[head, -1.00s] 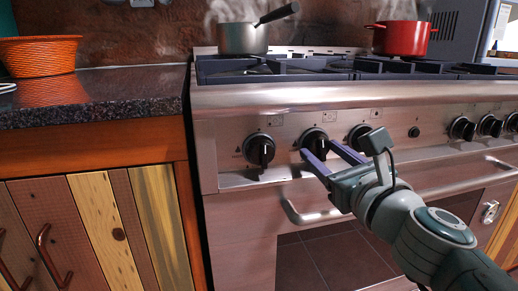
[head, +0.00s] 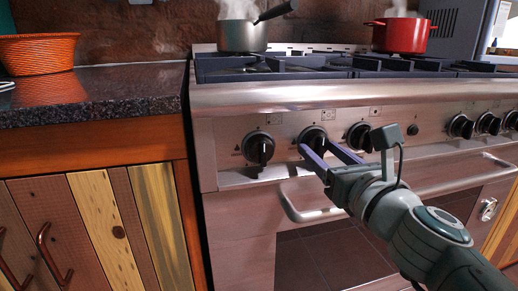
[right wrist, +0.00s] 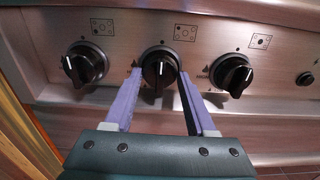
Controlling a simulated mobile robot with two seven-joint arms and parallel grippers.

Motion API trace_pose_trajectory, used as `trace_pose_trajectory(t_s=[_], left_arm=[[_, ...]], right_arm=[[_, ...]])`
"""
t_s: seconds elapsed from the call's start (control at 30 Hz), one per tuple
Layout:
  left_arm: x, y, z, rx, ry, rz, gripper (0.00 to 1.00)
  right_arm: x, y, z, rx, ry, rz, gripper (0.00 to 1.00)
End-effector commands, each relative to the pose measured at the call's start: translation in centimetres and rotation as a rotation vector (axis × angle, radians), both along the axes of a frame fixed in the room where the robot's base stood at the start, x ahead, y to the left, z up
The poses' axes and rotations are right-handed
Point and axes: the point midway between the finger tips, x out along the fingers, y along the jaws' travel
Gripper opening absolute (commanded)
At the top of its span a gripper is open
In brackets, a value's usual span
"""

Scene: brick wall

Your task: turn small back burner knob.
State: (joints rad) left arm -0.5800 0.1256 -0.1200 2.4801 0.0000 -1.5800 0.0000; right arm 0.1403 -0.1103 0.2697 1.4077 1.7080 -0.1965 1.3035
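A row of black stove knobs runs along the steel front panel. The left knob (head: 258,149), the second knob (head: 313,137) and the third knob (head: 360,136) are nearest my arm. The second knob also shows in the right wrist view (right wrist: 160,68), its white mark pointing up. My right gripper (head: 317,146) is open, its two purple fingers apart. In the right wrist view the fingertips (right wrist: 160,75) lie on either side of this knob; I cannot tell if they touch it. Small burner icons sit above the knobs, too small to read surely. My left gripper is not in view.
A steaming grey pot (head: 242,37) and a red pot (head: 401,35) stand on the stove top. Oven handles (head: 310,213) stick out below the knobs. A dark counter (head: 110,93) with an orange basket (head: 38,53) is at the left.

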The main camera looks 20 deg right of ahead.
Motion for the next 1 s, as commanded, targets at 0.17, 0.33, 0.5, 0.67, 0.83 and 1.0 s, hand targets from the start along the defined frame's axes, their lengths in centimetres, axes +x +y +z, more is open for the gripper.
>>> trace_pose_trajectory(t_s=[0.17,0.33,0.5,0.67,0.83,1.0], left_arm=[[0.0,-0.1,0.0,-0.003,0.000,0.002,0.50],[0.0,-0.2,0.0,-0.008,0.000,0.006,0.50],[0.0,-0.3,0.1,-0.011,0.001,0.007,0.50],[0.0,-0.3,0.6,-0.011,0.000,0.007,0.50],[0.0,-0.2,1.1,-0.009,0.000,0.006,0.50],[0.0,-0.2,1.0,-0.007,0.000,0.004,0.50]], right_arm=[[0.0,0.0,0.0,-0.001,0.000,0.000,0.78],[0.0,0.0,0.0,-0.002,0.000,0.000,0.83],[-0.2,0.0,0.0,-0.003,0.000,0.000,0.83],[-2.0,0.1,0.1,-0.003,0.003,-0.001,0.83],[-5.4,0.3,0.1,-0.002,0.003,-0.002,0.83],[-8.3,0.5,-0.1,-0.002,0.003,-0.001,0.83]])
